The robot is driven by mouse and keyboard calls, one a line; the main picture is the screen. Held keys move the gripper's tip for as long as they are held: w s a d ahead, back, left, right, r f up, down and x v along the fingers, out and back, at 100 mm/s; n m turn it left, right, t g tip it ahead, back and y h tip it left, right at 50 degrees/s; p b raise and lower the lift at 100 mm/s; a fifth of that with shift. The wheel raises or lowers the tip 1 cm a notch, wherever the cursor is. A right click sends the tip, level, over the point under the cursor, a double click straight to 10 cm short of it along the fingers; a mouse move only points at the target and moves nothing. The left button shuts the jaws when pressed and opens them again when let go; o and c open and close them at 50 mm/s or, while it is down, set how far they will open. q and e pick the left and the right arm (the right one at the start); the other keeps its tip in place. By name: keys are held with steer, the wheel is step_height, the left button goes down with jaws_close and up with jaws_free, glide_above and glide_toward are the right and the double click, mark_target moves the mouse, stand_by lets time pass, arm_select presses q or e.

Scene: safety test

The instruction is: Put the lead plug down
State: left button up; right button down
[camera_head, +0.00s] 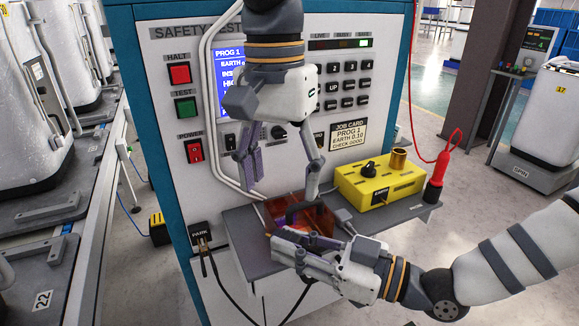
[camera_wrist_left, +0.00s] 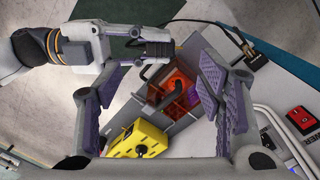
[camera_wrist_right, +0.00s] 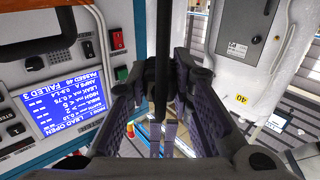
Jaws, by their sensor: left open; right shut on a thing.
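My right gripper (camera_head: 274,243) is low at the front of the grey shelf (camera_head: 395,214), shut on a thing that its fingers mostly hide. In the right wrist view, a dark upright piece (camera_wrist_right: 162,45) stands between the fingers; it looks like the lead plug, but its shape is unclear. My left gripper (camera_head: 282,172) is open and empty above the shelf, its fingers spread and pointing down. Below it is an orange see-through box (camera_head: 318,218) with a black curved piece (camera_wrist_left: 156,76) in it.
A yellow box (camera_head: 378,186) with a black knob and a red probe (camera_head: 441,160) are on the shelf's right. A holder marked PARK (camera_head: 200,233) is on the left of the panel, with black cables hanging below. The panel's screen (camera_wrist_right: 68,105) reads LEAD OPEN.

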mark_target(288, 236)
arm_select(q)
steer(key=shift+m+t, duration=0.3)
steer(key=shift+t, duration=0.1)
steer(key=f, duration=0.7)
steer(key=d+f, duration=0.1)
steer(key=f, duration=0.3)
steer(key=shift+w+f, duration=0.15)
steer(key=c, duration=1.2)
arm_select(e)
steer(key=shift+a, duration=0.1)
steer(key=c, duration=1.5)
jaws_free()
steer(key=shift+o, duration=0.8)
